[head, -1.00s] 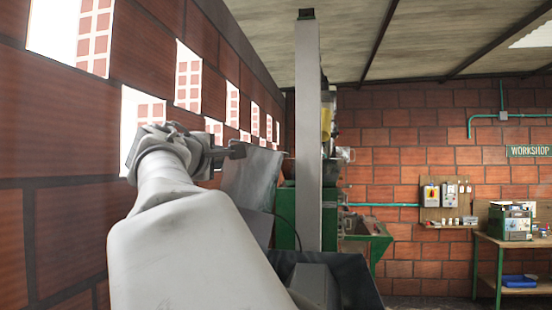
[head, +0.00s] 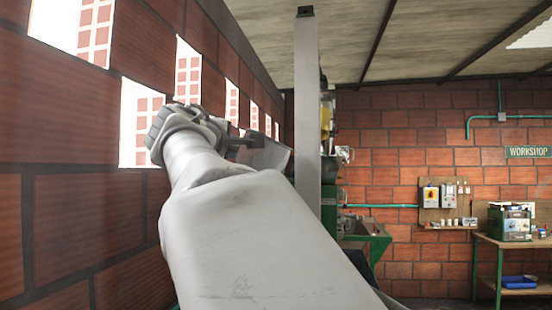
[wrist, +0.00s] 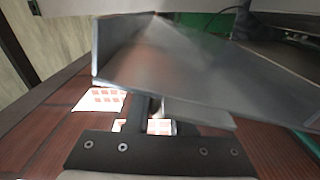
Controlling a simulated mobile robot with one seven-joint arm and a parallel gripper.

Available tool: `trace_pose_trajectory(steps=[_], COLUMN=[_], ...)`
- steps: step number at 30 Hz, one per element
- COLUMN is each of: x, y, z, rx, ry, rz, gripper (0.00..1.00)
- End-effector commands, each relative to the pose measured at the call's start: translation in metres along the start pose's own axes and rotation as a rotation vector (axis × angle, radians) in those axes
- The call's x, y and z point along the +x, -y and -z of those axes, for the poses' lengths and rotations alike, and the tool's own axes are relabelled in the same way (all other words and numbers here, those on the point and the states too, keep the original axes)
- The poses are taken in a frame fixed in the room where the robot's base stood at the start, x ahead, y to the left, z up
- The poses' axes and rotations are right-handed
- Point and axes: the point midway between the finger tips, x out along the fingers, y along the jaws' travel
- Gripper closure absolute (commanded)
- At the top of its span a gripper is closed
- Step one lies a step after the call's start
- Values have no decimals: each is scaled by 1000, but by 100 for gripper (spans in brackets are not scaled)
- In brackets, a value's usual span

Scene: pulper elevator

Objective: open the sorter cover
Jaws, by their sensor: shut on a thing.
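The sorter cover looks like a grey sheet-metal panel (head: 268,154), tilted, beyond my arm and left of the grey post. In the wrist view the cover (wrist: 210,75) spans the picture as a slanted metal plate with a folded edge. My gripper (head: 243,140) is shut on the cover's near edge; in the wrist view its fingers (wrist: 152,108) reach up to that edge, partly hidden behind it. My forearm hides the lower part of the cover and most of the sorter beneath it.
A brick wall (head: 80,160) with bright openings runs close along my arm's left side. A grey upright post (head: 307,110) stands just right of the cover. Green machinery (head: 365,235) stands behind the post. A workbench (head: 520,240) stands far right.

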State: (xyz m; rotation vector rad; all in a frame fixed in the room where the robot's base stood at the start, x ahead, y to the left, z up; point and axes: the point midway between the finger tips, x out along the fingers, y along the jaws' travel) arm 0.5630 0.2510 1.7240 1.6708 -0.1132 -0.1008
Motion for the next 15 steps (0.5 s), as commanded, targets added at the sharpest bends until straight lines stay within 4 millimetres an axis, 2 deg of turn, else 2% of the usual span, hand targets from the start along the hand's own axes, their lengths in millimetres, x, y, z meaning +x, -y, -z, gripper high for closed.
trace_pose_trajectory(steps=[2, 11, 12, 15], x=[1, 1, 1, 1], y=[-1, -3, -3, -2], z=[-10, -10, -10, -10], rx=[13, 15, 15, 15], ry=[7, 9, 9, 8], rz=[-5, -4, -4, -3], gripper=[100, 100, 73, 55])
